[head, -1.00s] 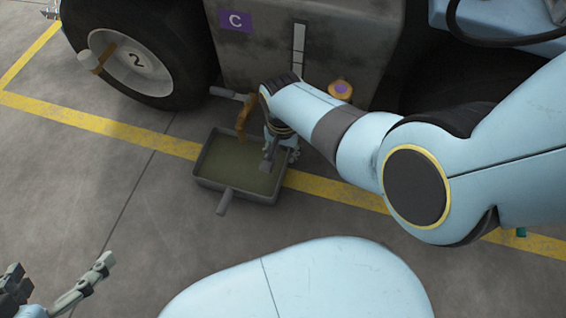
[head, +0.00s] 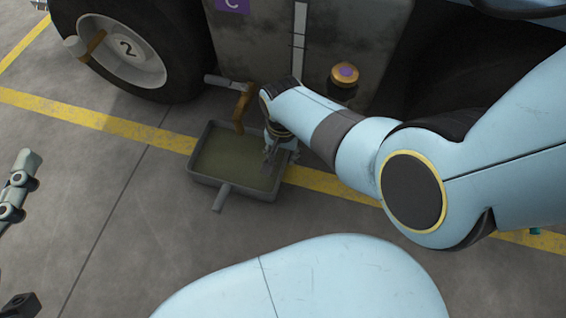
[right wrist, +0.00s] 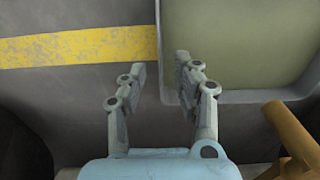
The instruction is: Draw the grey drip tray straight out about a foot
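The grey drip tray (head: 192,168) lies on the floor in front of the machine, holding murky greenish liquid. Its stub handle (head: 221,198) points toward me. My right gripper (head: 270,157) is down at the tray's right side. In the right wrist view, the right gripper (right wrist: 160,72) is open, its fingers apart. One finger overlaps the tray wall (right wrist: 235,97) near a corner, and the other is over bare floor. Contact cannot be told. My left gripper (head: 18,240) is partly cut off at the left edge, its fingers apart, away from the tray.
A brown-gripped lever (head: 243,108) hangs just behind the tray and shows in the right wrist view (right wrist: 292,132). A wheel marked 2 (head: 128,48) stands at left, and a purple-topped yellow button (head: 344,73) is on the machine. Floor in front of the tray is clear.

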